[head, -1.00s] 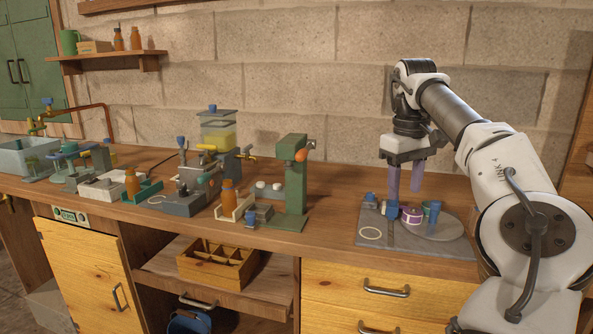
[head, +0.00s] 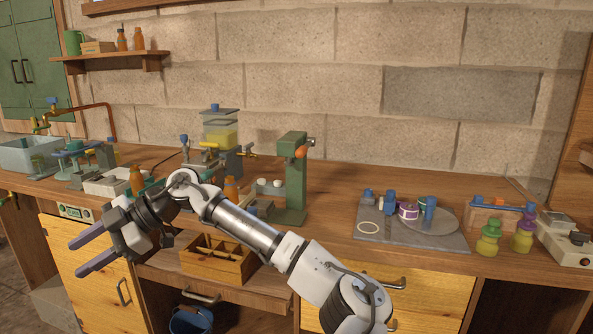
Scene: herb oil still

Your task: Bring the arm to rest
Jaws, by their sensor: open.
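My gripper (head: 88,252) is at the lower left of the head view, in front of the bench and the yellow cabinet door. Its two purple fingers point left and stand apart, with nothing between them. My arm (head: 245,231) stretches from the lower right across the front of the bench to the gripper. It hides part of the bench edge and some of the items behind it.
The wooden bench (head: 335,185) carries a green press (head: 293,185), a still with a yellow tank (head: 219,134) and a grey mat (head: 385,237). Green (head: 488,240) and purple (head: 524,235) bottles stand at right. An open drawer holds a wooden divided box (head: 216,262) below my arm.

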